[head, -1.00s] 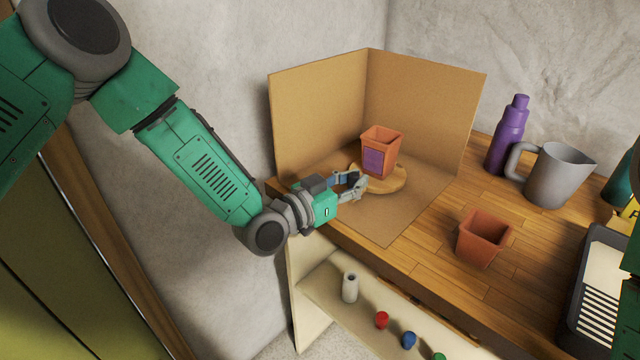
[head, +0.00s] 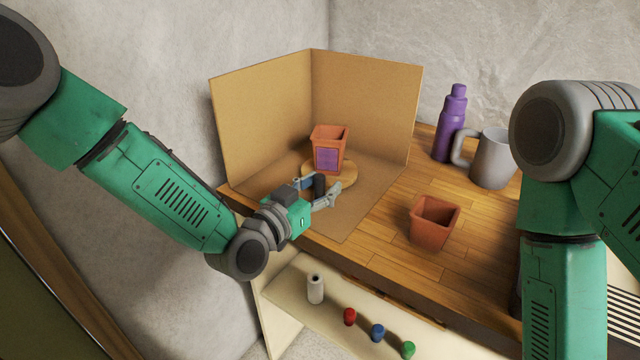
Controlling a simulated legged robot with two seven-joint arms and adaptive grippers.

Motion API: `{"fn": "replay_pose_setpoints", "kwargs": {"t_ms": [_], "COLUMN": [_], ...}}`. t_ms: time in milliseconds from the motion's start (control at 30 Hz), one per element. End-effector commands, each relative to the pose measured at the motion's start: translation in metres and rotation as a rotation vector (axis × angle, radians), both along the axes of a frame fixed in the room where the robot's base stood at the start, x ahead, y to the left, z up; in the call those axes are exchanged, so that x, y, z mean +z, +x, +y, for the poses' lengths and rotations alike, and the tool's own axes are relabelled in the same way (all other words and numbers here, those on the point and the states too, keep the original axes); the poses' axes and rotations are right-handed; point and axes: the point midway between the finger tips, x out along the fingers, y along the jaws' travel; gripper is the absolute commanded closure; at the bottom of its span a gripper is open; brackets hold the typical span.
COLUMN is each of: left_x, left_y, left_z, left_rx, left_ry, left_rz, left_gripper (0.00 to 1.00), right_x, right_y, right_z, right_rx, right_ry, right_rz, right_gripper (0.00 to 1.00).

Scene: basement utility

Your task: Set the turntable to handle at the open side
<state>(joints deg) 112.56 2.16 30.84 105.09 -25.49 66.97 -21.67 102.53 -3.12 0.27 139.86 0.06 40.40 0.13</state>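The turntable (head: 346,178) is a round wooden disc on the cardboard floor inside a two-walled cardboard corner. A terracotta pot (head: 329,137) with a purple label stands on it, the label facing front. My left gripper (head: 326,184) is at the turntable's near edge, low in front of the pot. Its fingers are spread. A dark, upright rounded piece (head: 320,186) shows between them; I cannot tell whether it is the turntable's handle or touches the fingers. My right arm stands at the right, its gripper outside the picture.
Cardboard walls (head: 262,115) close the back and left. An empty terracotta pot (head: 434,222) stands on the wooden bench right of the cardboard. A purple bottle (head: 451,125) and grey pitcher (head: 490,160) are behind. A lower shelf holds a pale cylinder (head: 315,289) and several coloured knobs.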

Motion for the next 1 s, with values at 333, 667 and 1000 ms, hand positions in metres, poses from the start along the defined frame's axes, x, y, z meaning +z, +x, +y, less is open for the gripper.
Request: {"fn": "replay_pose_setpoints", "kwargs": {"t_ms": [333,667,1000], "left_x": [0.002,0.000,0.000], "left_y": [-0.014,-0.068,-0.093], "left_z": [0.012,0.055,0.074], "left_rx": [0.002,0.001,0.001], "left_ry": [-0.002,-0.001,-0.001], "left_rz": [-0.002,0.001,0.000], "left_gripper": [0.61,0.61,0.61], "right_x": [0.001,0.001,0.001], "right_y": [-0.002,-0.002,-0.002], "right_z": [0.000,0.000,0.000], "right_rx": [0.000,0.000,0.000], "right_ry": [0.000,0.000,0.000], "right_rz": [-0.003,-0.003,-0.003], "right_gripper": [0.60,0.60,0.60]}}
